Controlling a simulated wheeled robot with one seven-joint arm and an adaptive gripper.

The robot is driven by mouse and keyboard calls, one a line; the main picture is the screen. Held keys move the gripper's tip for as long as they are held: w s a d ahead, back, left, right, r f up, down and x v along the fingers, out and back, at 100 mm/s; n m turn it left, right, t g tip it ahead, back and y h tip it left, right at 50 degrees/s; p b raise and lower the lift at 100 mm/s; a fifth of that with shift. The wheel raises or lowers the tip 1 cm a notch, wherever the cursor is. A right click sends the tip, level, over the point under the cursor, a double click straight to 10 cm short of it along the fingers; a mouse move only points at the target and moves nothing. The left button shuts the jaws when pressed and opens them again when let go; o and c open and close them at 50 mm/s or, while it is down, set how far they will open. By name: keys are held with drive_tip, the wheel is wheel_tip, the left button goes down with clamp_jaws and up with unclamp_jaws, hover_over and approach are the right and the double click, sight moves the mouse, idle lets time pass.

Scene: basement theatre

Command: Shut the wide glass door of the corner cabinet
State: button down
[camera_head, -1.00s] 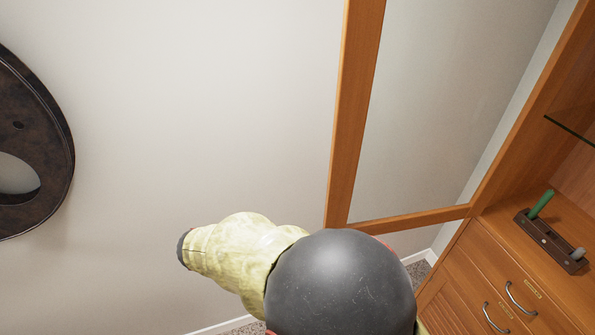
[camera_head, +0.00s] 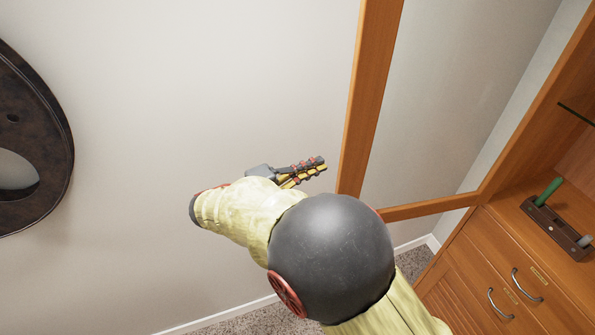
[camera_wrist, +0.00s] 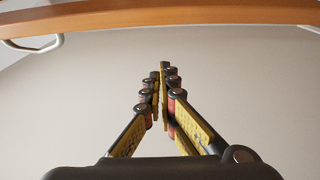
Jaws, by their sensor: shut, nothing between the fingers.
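The wide glass door (camera_head: 367,95) has a wooden frame and stands open, swung out to the left from the wooden corner cabinet (camera_head: 500,215). The wall shows through its glass. My gripper (camera_head: 322,163) is shut and empty, just left of the lower part of the door's free edge; I cannot tell whether it touches. In the wrist view the fingers (camera_wrist: 163,68) are together in the middle, against a pale background. A wooden bar (camera_wrist: 180,15) and a metal handle cross the top of that view.
A dark oval object (camera_head: 30,130) is at the far left. A dark holder with a green item (camera_head: 550,220) sits on the cabinet's shelf. Drawers with metal handles (camera_head: 525,285) are below it. The pale wall behind my gripper is bare.

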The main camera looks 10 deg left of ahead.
drive_tip(key=s+d, duration=0.2)
drive_tip(key=d, duration=0.1)
drive_tip(key=shift+d, duration=0.2)
drive_tip(key=shift+s, duration=0.1)
idle(0.3)
